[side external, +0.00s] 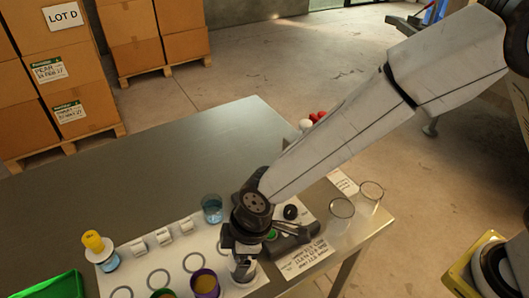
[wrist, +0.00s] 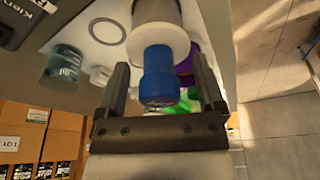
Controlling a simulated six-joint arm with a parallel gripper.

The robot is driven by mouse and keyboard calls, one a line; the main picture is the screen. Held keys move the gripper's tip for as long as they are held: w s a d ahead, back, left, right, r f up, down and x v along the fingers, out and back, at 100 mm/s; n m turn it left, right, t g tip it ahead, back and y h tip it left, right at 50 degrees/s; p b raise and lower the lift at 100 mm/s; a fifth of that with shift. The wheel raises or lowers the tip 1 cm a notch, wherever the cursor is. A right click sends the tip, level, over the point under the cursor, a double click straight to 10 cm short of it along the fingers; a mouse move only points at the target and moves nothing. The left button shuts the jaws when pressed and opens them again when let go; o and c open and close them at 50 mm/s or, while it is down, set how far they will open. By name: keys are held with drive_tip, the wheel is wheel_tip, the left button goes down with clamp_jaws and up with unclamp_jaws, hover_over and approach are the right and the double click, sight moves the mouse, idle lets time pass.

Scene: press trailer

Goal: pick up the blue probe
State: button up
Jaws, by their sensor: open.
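The blue probe (wrist: 158,78) shows in the wrist view as a short blue cylinder, joined to or standing against a wider grey-white cylinder (wrist: 158,28). My gripper (wrist: 160,68) is open, with one dark finger on each side of the probe. Gaps show between the probe and both fingers. In the side view my gripper (side external: 243,252) points down at the near part of the table, close over a pale cylindrical piece (side external: 243,272). The blue part is hidden behind the gripper there.
A black device (side external: 292,246) stands right beside my gripper. Purple cup (side external: 205,284), blue glass jar (side external: 212,208) and yellow-topped bottle (side external: 97,245) are left of it; a green tray (side external: 48,286) is farther left. Clear glasses (side external: 341,209) stand right. The table's far part (side external: 150,160) is clear.

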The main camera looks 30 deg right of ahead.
idle(0.3)
clamp_jaws()
drive_tip(key=shift+r, duration=0.1)
drive_tip(key=shift+r, duration=0.8)
drive_tip(key=s+d+r, duration=0.8)
drive_tip(key=s+r, duration=0.3)
drive_tip(key=shift+d+r, duration=0.15)
drive_tip(key=shift+d, duration=0.25)
